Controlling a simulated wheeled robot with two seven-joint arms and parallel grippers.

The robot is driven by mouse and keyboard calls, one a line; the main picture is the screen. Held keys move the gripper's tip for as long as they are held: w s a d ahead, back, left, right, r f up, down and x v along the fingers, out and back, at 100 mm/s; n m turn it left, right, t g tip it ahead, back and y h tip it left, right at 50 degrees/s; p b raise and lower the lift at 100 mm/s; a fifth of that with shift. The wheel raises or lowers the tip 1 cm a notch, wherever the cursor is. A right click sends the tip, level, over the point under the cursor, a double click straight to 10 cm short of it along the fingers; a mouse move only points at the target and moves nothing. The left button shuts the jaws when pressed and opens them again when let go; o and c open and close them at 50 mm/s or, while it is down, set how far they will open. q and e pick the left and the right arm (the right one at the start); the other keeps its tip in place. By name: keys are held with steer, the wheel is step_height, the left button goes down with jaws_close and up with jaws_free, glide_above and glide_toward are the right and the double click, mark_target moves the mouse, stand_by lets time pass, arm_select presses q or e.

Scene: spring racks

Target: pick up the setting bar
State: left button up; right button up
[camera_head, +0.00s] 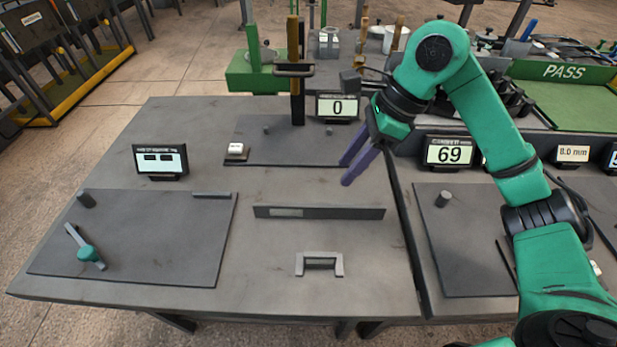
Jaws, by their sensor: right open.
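My right gripper (346,173) has purple fingers and is open and empty. It hangs above the right side of the grey table, with its fingertips pointing down and left. A long dark flat bar (345,213) with a pale patch lies in the middle of the table, nearer the front than the fingertips. It may be the setting bar, but I cannot tell for sure. A small grey bracket-shaped piece (320,259) stands nearer the front edge, apart from the bar. My left gripper is out of view.
A dark plate (150,240) at left carries a teal-knobbed lever (86,252) and pegs. Displays stand behind it (160,160), at the back reading 0 (338,107), and at right reading 69 (450,152). An upright post (296,80) rises behind. Bare table surrounds the bar.

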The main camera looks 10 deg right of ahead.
steer(key=p, duration=0.1)
glide_toward(320, 206)
step_height(320, 206, down, 2)
steer(key=s+a, duration=0.1)
steer(key=x, duration=0.2)
steer(key=p+x, duration=0.1)
steer(key=x, duration=0.2)
steer(key=w+p+x, duration=0.1)
steer(key=x, duration=0.1)
steer(key=shift+f, duration=0.25)
steer(key=shift+a+f, duration=0.15)
steer(key=shift+f, duration=0.2)
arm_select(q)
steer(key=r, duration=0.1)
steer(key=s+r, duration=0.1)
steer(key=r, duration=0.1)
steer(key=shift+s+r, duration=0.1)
arm_select(e)
steer(key=shift+w+f, duration=0.1)
jaws_close()
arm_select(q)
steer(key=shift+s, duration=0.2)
